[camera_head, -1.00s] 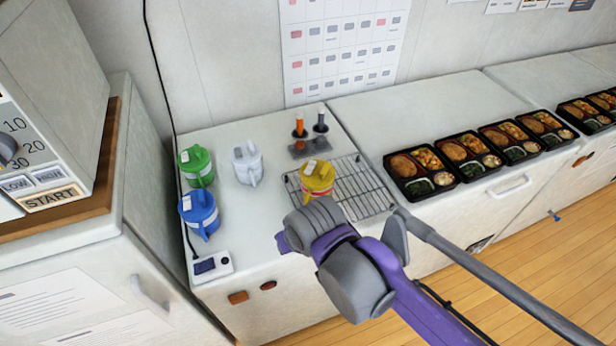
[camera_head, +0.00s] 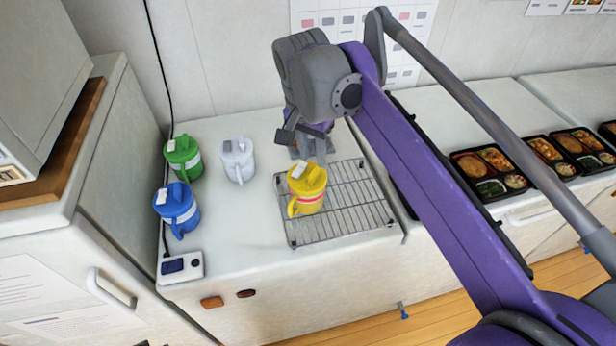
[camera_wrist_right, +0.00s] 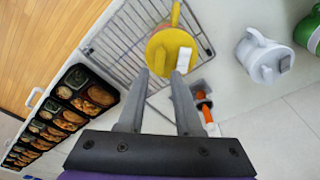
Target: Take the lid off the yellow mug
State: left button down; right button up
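The yellow mug (camera_head: 306,203) stands upright on a wire rack, its handle toward the front left. Its yellow lid (camera_head: 309,179), with a raised grip and a white tag, is on top. The lid also shows in the wrist view (camera_wrist_right: 166,50), just beyond my fingertips. My right gripper (camera_head: 304,146) is above and behind the mug in the head view. The wrist view shows its two fingers (camera_wrist_right: 161,74) apart with nothing between them. I cannot tell how close the tips are to the lid. My left gripper is not in view.
Green (camera_head: 183,158), white (camera_head: 238,160) and blue (camera_head: 177,208) lidded mugs stand left of the wire rack (camera_head: 361,205). A holder with an orange-handled tool (camera_wrist_right: 205,109) is partly hidden behind my gripper. Bento trays (camera_head: 490,171) line the right counter. A small device (camera_head: 181,266) sits front left.

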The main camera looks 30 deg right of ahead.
aim_at(315, 172)
jog(key=f, duration=0.5)
jog(key=shift+w+d+f, duration=0.15)
jog(key=shift+w+d, duration=0.1)
jog(key=shift+d, duration=0.15)
grip_shut()
